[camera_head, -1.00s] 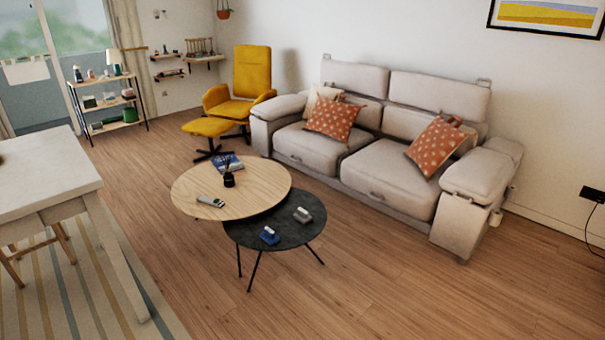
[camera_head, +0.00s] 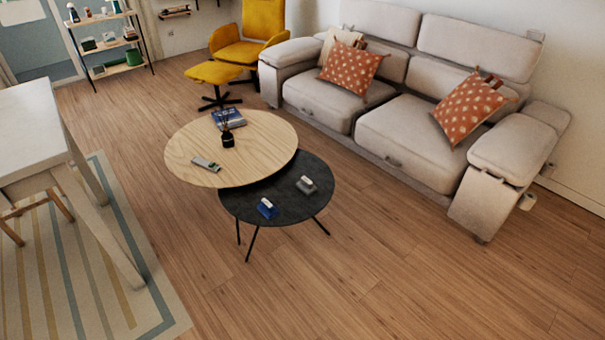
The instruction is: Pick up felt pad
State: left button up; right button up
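I cannot make out for certain which thing is the felt pad. On the round black table (camera_head: 285,205) lie a small blue object (camera_head: 267,208) with a white part and a small grey object (camera_head: 307,185) with a white part. Both are too small to identify. The round wooden table (camera_head: 235,140) overlaps it and bears a grey-green remote-like object (camera_head: 206,164), a dark bottle with sticks (camera_head: 228,137) and a blue book (camera_head: 229,118). Neither of my grippers is in view.
A beige sofa (camera_head: 400,140) stands behind and right of the tables. A yellow armchair (camera_head: 246,40) with a footstool (camera_head: 213,73) is at the back. A white table (camera_head: 30,130) stands at left on a striped rug (camera_head: 90,290). The wooden floor (camera_head: 400,285) in front is clear.

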aim_at(306, 187)
jog(key=i+l+u, duration=0.45)
jog(key=i+l, duration=1.15)
jog(key=i, duration=0.05)
